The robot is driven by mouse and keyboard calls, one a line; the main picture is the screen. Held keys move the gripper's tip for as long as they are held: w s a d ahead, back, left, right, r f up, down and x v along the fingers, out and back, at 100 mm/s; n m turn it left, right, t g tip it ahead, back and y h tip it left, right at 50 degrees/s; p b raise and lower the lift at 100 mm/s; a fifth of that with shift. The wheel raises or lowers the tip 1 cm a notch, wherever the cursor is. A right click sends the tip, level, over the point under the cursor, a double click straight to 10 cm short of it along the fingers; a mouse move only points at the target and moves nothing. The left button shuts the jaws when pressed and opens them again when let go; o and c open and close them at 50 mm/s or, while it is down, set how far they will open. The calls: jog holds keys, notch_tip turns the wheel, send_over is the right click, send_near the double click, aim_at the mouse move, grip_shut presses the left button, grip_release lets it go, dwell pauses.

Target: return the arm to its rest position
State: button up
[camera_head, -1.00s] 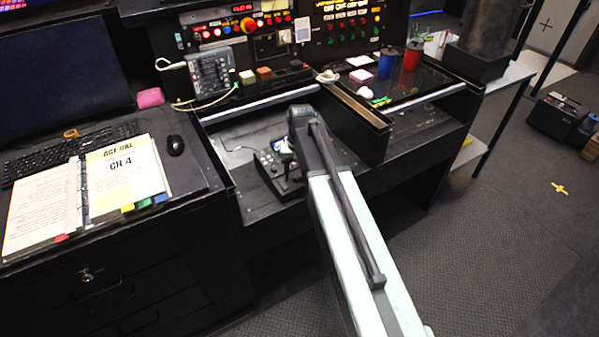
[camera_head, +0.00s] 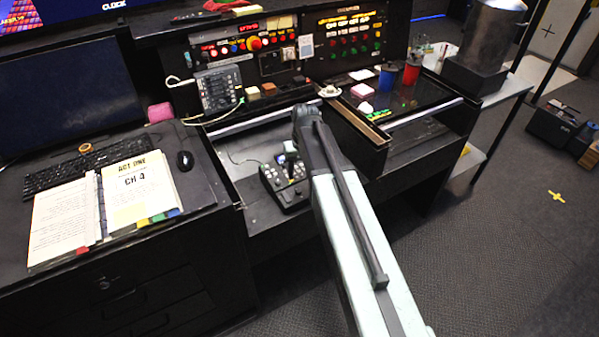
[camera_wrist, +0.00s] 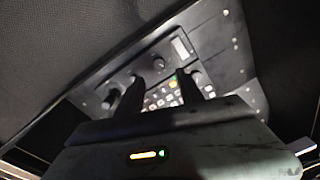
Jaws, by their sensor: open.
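My arm (camera_head: 345,225) reaches from the bottom right up to its bent joint at the front of the console. My gripper shows in the wrist view (camera_wrist: 159,80) with two dark fingers apart and nothing between them. Beyond the fingers is a dark control box with knobs and small pale buttons (camera_wrist: 160,95). Its distance from the fingertips is hard to tell. In the head view my gripper cannot be made out. A small control box with a joystick (camera_head: 284,181) sits on the console shelf just left of my arm.
A wooden-edged divider (camera_head: 357,128) stands right of my arm's joint. A blue cup (camera_head: 387,78) and a red cup (camera_head: 411,73) stand behind it. An open binder (camera_head: 105,205), keyboard and mouse (camera_head: 185,161) lie on the left desk.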

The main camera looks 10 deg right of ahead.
jog(key=shift+s, duration=0.1)
jog(key=s+d, duration=0.1)
jog(key=s, duration=1.3)
jog(key=shift+s+g+h, duration=0.3)
jog(key=shift+s, duration=0.1)
